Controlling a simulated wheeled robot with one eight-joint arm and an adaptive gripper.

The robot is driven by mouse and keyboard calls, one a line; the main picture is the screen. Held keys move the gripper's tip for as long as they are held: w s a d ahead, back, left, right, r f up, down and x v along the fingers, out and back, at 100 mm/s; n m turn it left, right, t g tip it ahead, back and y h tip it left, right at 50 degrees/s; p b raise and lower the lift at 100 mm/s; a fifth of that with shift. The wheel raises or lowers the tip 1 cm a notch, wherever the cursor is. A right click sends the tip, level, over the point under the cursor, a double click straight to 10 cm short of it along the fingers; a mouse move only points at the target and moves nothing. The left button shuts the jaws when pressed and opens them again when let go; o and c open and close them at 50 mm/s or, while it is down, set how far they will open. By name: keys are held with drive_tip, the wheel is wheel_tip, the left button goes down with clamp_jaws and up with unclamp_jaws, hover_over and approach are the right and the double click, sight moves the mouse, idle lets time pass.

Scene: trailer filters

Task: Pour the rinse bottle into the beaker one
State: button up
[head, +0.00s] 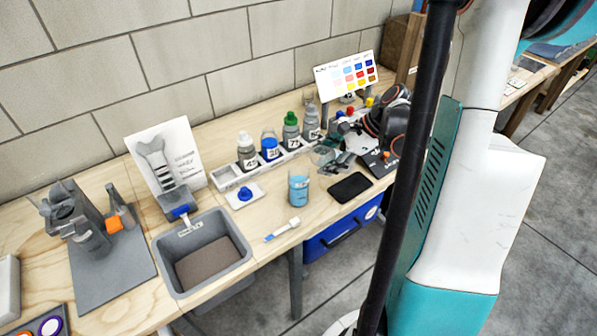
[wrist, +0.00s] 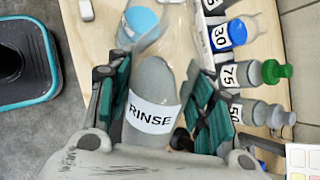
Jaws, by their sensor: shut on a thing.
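The rinse bottle (wrist: 152,105), clear with a white RINSE label and grey contents, is between the teal finger pads of my gripper (wrist: 158,92), shut on it. In the wrist view its neck end points toward the beaker (wrist: 141,20), which holds blue liquid and is partly overlapped by the bottle. In the head view the beaker (head: 298,189) stands upright near the bench's front edge. My gripper (head: 336,158) is behind and right of it, and the bottle is hard to make out there. I cannot tell whether anything flows.
A white rack (head: 230,176) of numbered bottles stands behind the beaker. A blue cap (head: 245,194) on a white pad is to its left. A black slab (head: 349,187) lies to its right. A dropper (head: 282,230) and grey basin (head: 238,272) are at the front left.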

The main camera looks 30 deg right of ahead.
drive_tip(key=shift+s+d+f+n+g+h+p, duration=0.1)
drive_tip(key=shift+d+f+n+g+h+p, duration=0.1)
drive_tip(key=shift+h+p, duration=0.5)
drive_tip(key=shift+d+f+n+g+h+p, duration=0.1)
drive_tip(key=shift+f+g+h+p, duration=0.1)
drive_tip(key=shift+h+p, duration=0.45)
idle(3.4)
drive_tip(key=shift+a+r+g+h+p, duration=0.15)
drive_tip(key=shift+a+r+h+p, duration=0.05)
drive_tip(key=shift+r+h+p, duration=0.45)
drive_tip(key=shift+a+r+g+h+p, duration=0.15)
drive_tip(key=shift+r+h+p, duration=0.25)
drive_tip(key=shift+r, duration=0.3)
idle(1.1)
drive_tip(key=shift+f, duration=0.1)
idle(0.7)
